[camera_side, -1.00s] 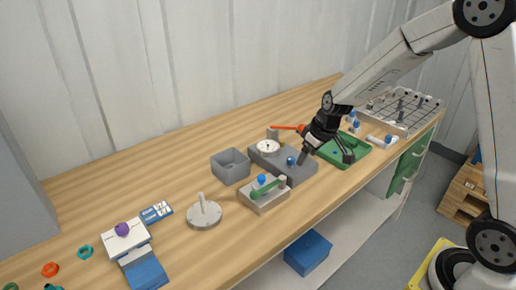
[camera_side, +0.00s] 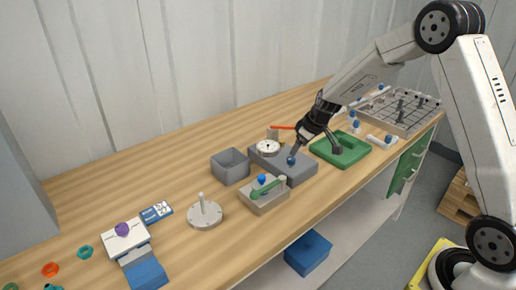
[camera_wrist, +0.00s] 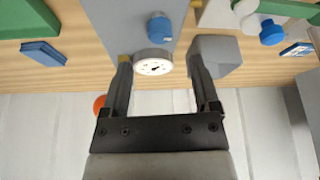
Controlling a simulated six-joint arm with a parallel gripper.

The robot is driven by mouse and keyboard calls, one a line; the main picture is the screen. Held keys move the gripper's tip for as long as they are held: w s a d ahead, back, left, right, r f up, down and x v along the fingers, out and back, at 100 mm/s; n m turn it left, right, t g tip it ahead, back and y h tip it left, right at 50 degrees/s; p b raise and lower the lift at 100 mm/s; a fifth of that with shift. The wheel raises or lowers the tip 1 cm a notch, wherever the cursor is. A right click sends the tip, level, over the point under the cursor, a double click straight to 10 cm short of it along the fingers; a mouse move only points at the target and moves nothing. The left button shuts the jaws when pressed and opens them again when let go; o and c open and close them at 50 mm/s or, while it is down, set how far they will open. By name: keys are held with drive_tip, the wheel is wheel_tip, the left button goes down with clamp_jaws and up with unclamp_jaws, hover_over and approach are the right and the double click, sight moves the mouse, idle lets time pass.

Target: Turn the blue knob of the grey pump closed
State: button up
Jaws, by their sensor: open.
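The grey pump (camera_side: 300,172) is a flat grey block on the bench, with a round white gauge (camera_side: 268,147) and a blue knob (camera_side: 291,161) on top. In the wrist view the blue knob (camera_wrist: 160,27) lies beyond the fingertips, roughly centred between them, and the gauge (camera_wrist: 153,67) shows between the fingers. My gripper (camera_side: 315,151) is open and empty above the pump's right end, one finger close to the knob in the side view. The wrist view shows my gripper (camera_wrist: 160,62) with fingers wide apart, apparently not touching the knob.
A beige block (camera_side: 270,204) with a green handle and another blue knob sits in front. A red lever (camera_side: 283,128) is behind. A round post stand (camera_side: 205,216) is farther left.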

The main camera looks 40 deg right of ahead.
sight(292, 159)
drive_tip(key=shift+x, duration=2.95)
drive_tip(key=shift+c, duration=0.3)
clamp_jaws()
